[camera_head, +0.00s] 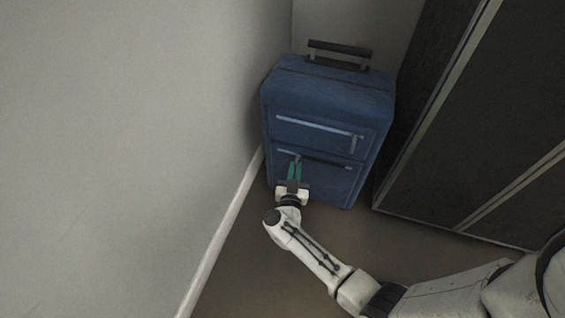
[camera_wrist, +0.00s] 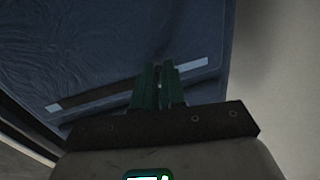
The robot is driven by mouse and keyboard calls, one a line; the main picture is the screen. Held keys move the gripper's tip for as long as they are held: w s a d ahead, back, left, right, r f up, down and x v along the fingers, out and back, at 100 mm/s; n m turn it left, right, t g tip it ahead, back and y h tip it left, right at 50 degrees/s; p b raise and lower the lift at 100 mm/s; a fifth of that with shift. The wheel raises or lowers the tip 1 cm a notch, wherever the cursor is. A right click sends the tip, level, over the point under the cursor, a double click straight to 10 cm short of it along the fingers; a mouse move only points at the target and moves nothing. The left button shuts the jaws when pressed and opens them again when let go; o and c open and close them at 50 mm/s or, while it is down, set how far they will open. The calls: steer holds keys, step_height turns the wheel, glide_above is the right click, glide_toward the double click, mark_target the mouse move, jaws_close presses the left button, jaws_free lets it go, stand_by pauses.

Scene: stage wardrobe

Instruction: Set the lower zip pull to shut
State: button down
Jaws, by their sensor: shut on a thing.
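A blue suitcase (camera_head: 285,92) stands upright, with two zips across its front. The lower zip (camera_head: 284,152) has a short pale stretch at its left and a longer dark, open-looking stretch to the right. My gripper (camera_head: 295,162) is at the lower zip, its green fingers shut on the lower zip pull (camera_head: 298,157), where pale meets dark. In the wrist view the pull (camera_wrist: 168,71) shows only partly between the fingers (camera_wrist: 160,75). There the pale stretch (camera_wrist: 193,65) lies right of them and the dark stretch (camera_wrist: 95,97) left.
The upper zip (camera_head: 310,125) is pale along its length, its pull (camera_head: 354,144) hanging at the right end. A grey wall (camera_head: 140,120) is close on the left. A dark cabinet (camera_head: 480,130) stands on the right. Bare floor (camera_head: 240,270) lies in front.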

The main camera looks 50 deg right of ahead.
steer(key=p, duration=0.4)
glide_toward(343, 170)
steer(key=x, duration=0.5)
steer(key=shift+f, duration=0.1)
steer(key=shift+s, duration=0.1)
steer(key=c, duration=1.2)
jaws_free()
steer(key=p+v, duration=0.2)
steer(key=v, duration=0.8)
steer(key=shift+s+a, duration=0.2)
steer(key=shift+a, duration=0.15)
